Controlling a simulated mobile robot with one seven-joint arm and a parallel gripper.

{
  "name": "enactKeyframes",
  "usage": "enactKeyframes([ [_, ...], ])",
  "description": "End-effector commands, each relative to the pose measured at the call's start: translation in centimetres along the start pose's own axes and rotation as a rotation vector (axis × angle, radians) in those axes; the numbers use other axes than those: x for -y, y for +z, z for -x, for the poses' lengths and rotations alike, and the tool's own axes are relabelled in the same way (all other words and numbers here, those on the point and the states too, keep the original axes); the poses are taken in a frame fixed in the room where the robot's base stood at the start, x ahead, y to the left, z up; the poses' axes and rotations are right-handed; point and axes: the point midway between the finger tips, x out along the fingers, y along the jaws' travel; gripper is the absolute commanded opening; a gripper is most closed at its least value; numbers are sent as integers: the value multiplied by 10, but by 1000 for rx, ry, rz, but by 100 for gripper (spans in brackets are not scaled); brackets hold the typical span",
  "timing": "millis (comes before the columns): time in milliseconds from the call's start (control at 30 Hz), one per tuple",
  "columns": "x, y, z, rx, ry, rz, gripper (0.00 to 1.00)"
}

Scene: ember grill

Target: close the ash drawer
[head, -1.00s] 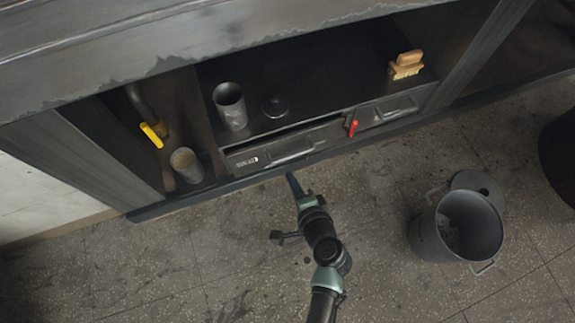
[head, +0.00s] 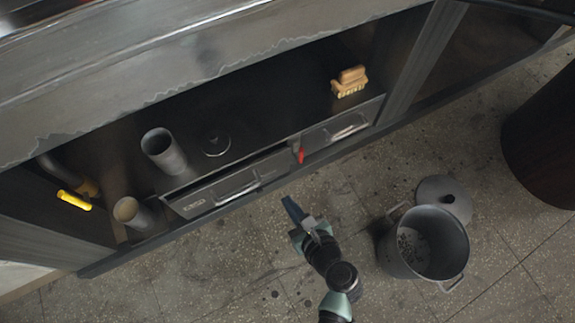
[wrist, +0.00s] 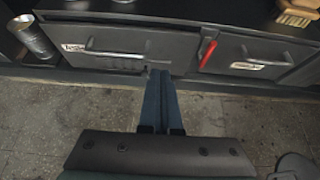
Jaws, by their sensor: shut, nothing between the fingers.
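Two grey drawers sit side by side under the counter. The left drawer (head: 222,190) stands slightly out, with a dark gap along its top edge. It has a bar handle and a pale label, and also shows in the wrist view (wrist: 125,60). The right drawer (head: 335,130) has a similar handle and label and looks flush; it also shows in the wrist view (wrist: 270,55). I cannot tell from the labels which is the ash drawer. My gripper (head: 288,201) is shut and empty, in front of the left drawer's right end; its fingers point at the drawers in the wrist view (wrist: 160,76).
A red handle (head: 300,154) hangs between the drawers. A metal bucket (head: 428,243) and its lid (head: 444,198) are on the floor at right. Cylinders (head: 163,151) and a wooden brush (head: 349,82) sit inside the counter. A yellow handle (head: 74,200) is at left. Floor before the drawers is clear.

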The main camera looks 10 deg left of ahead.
Motion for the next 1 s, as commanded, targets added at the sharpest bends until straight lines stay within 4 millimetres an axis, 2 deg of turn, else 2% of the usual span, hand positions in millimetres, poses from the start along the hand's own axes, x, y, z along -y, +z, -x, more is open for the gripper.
enactKeyframes([
  [167,0,-3,-22,2,2,-3,0],
  [500,0,-5,-95,2,1,1,0],
  [600,0,2,-111,4,1,3,0],
  [800,0,16,-130,2,0,0,0],
  [1000,0,20,-134,0,-1,-1,0],
])
